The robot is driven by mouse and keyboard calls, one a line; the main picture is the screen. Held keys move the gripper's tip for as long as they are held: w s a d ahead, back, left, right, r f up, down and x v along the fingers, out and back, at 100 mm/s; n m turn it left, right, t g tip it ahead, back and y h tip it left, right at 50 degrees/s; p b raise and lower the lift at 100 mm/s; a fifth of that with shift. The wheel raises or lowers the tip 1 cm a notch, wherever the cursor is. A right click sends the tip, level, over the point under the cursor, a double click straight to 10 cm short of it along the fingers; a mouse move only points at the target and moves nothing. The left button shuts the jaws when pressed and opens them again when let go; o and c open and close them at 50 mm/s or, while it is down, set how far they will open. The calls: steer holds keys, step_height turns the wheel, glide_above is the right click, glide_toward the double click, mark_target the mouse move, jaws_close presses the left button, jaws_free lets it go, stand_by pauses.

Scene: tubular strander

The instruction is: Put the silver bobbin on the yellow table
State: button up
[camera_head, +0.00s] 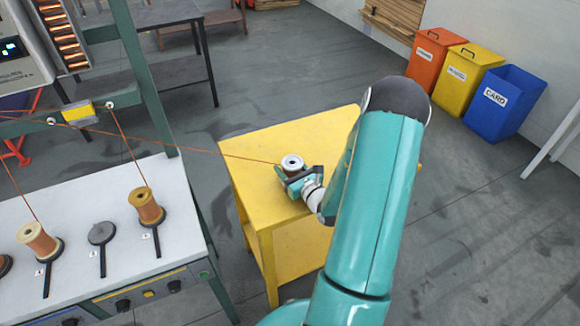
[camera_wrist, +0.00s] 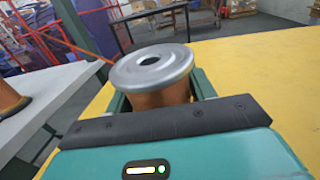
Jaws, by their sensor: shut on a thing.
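The silver bobbin (camera_head: 292,163) has a silver flange on top and a copper-coloured winding below. It also shows upright in the wrist view (camera_wrist: 153,68). My gripper (camera_head: 296,178) is shut on it, with the jaws around the winding below the top flange. The yellow table (camera_head: 258,190) lies under the bobbin and gripper; its top also fills the right of the wrist view (camera_wrist: 275,80). The bobbin's lower end is hidden by my gripper, so I cannot tell whether it touches the table.
A white workbench (camera_head: 110,235) at left carries bobbins (camera_head: 146,206) (camera_head: 39,241) on spindles and an empty round holder (camera_head: 102,233). A copper wire (camera_head: 205,152) runs from the machine towards the held bobbin. Orange, yellow and blue bins (camera_head: 505,103) stand far right. Most of the tabletop is clear.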

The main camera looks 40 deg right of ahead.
steer(key=o, duration=1.5)
steer(key=shift+a+f, duration=0.1)
